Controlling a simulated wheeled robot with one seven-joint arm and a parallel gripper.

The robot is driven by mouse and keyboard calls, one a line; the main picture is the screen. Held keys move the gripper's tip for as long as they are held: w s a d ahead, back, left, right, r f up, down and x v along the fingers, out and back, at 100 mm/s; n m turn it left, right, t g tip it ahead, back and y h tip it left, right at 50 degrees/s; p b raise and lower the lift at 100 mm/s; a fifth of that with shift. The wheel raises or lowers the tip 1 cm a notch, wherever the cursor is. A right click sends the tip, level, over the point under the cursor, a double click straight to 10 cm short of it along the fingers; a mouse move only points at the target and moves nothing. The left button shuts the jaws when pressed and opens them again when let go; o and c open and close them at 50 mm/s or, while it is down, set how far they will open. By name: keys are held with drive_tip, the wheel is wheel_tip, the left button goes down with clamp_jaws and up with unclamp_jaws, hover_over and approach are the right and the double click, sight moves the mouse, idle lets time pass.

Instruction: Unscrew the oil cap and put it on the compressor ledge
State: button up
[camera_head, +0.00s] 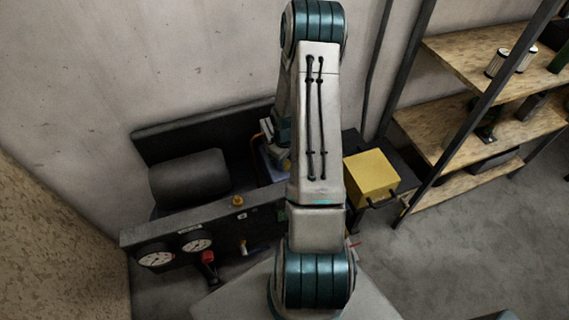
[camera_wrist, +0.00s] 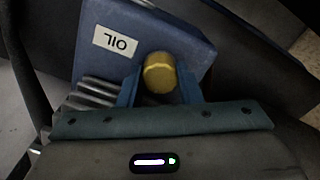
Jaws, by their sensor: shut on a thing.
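The oil cap (camera_wrist: 158,74), round and brass-yellow, sits between the two blue fingers of my gripper (camera_wrist: 161,88) in the wrist view. My gripper is shut on it. Behind it is a blue box (camera_wrist: 198,48) with a white "OIL" label that appears upside down. I cannot tell whether the cap is still seated on the box or clear of it. In the head view the blue box (camera_head: 270,163) shows in part, and my arm hides the cap. The black compressor (camera_head: 190,178) stands against the wall, with a flat dark ledge (camera_head: 178,222) along its front.
Pressure gauges (camera_head: 157,259), a red knob (camera_head: 208,257) and a small brass fitting (camera_head: 238,201) are at the compressor's front. A yellow box (camera_head: 372,177) stands right of my arm. Wooden shelves (camera_head: 470,125) stand at the right. The floor at lower right is mostly clear.

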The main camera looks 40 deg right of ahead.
drive_tip(key=shift+c, duration=0.3)
drive_tip(key=n+p, duration=0.1)
drive_tip(key=n, duration=0.4)
drive_tip(key=n+p, duration=0.1)
drive_tip(key=n, duration=0.3)
drive_tip(key=shift+r+n+p, duration=0.15)
drive_tip(key=shift+n+p, duration=0.15)
drive_tip(key=shift+n, duration=0.1)
drive_tip(key=n+p, duration=0.3)
drive_tip(key=n, duration=0.3)
drive_tip(key=shift+n, duration=0.3)
drive_tip(key=n+p, duration=0.1)
drive_tip(key=n, duration=0.2)
drive_tip(key=shift+f, duration=0.2)
